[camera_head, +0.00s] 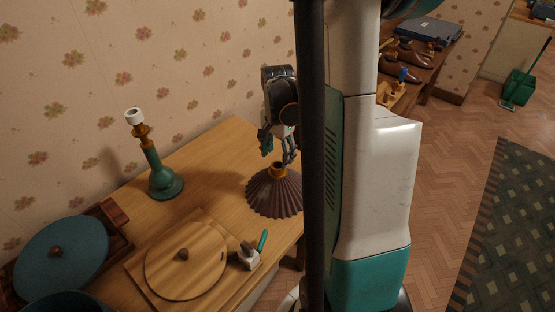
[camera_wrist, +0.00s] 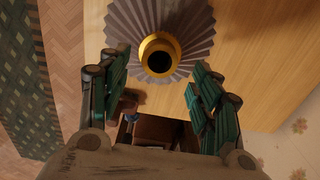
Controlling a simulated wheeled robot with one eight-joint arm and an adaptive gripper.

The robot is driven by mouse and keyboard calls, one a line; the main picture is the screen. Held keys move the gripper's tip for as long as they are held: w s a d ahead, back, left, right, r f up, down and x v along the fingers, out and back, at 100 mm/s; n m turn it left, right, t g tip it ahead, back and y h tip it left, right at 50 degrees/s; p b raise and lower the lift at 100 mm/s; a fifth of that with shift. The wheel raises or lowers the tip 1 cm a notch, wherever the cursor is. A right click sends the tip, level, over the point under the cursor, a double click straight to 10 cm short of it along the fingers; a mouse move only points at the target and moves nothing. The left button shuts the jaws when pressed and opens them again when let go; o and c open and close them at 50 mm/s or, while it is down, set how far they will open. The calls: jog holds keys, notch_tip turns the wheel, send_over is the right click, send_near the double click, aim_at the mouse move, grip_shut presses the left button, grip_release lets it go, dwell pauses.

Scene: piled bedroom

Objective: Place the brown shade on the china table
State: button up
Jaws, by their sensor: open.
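The brown shade (camera_head: 274,196) is a pleated cone with a gold collar on top, and it stands on the light wooden table (camera_head: 215,155) near its right edge. My gripper (camera_head: 279,152) is just above the collar, pointing down, with its fingers apart and nothing between them. In the wrist view the shade (camera_wrist: 177,22) lies ahead of my open gripper (camera_wrist: 160,62), with the gold collar and its dark hole facing the camera. My column hides part of the table's right side. I cannot tell which table is the china table.
A teal lamp base (camera_head: 165,184) stands left of the shade. A round wooden lid (camera_head: 190,265) on a board, a small white object with a teal handle (camera_head: 250,256) and a teal lid (camera_head: 60,258) are nearer. A darker table (camera_head: 425,62) behind holds shoes and a case.

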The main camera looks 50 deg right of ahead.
notch_tip(320, 180, up, 7)
jog(key=p, duration=0.1)
jog(key=shift+f, duration=0.15)
